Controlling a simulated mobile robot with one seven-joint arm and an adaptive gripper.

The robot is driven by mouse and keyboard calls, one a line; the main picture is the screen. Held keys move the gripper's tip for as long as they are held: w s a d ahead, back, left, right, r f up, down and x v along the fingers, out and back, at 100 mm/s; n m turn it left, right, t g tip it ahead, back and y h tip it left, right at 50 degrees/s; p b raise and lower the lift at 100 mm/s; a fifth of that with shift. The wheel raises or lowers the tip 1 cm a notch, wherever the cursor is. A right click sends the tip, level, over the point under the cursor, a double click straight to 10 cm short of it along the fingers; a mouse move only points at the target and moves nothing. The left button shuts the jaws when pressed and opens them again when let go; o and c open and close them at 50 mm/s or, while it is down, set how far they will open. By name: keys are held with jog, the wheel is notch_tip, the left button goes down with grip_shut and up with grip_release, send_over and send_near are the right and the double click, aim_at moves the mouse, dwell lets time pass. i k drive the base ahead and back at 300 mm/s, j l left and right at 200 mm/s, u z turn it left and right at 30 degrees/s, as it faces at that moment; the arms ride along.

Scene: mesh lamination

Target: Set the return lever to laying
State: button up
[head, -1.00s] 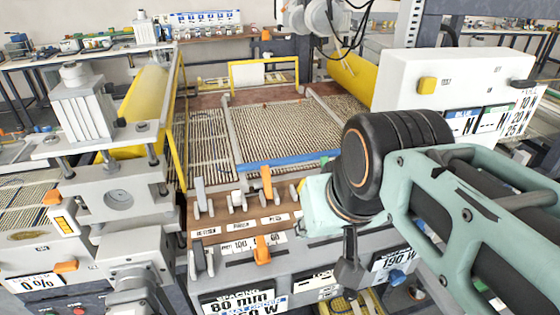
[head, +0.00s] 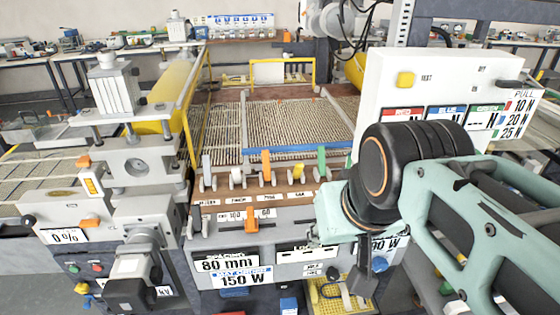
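A row of small levers stands on the brown front ledge of the machine: a grey lever (head: 207,172), a white lever (head: 237,175), an orange lever (head: 266,165) and a green lever (head: 321,161). Small label plates lie below them, mostly too small to read, so I cannot tell which is the return lever. A lower panel has another orange lever (head: 251,221) near marks that look like 100 and 60. My gripper (head: 366,278) points down in front of the panel's right side, right of and nearer than the levers. It appears empty. Its finger opening cannot be made out.
A white box (head: 430,82) with a yellow button stands at the right, behind my arm. A grey press unit (head: 137,170) stands at the left. The mesh bed (head: 300,120) lies behind the levers. A yellow perforated tray (head: 340,296) is below my gripper.

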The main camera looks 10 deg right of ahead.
aim_at(205, 160)
jog(key=l+u, duration=0.5)
jog(key=i+j+z, duration=0.1)
jog(key=j, duration=0.25)
jog(key=i+j+z, duration=0.15)
jog(key=j, duration=0.25)
jog(key=i+j+z, duration=0.1)
jog(key=i+j, duration=0.15)
jog(key=j, duration=0.15)
jog(key=i+j+z, duration=0.15)
jog(key=j, duration=0.3)
jog(key=k+l+z, duration=0.2)
jog(key=i+j+u, duration=0.2)
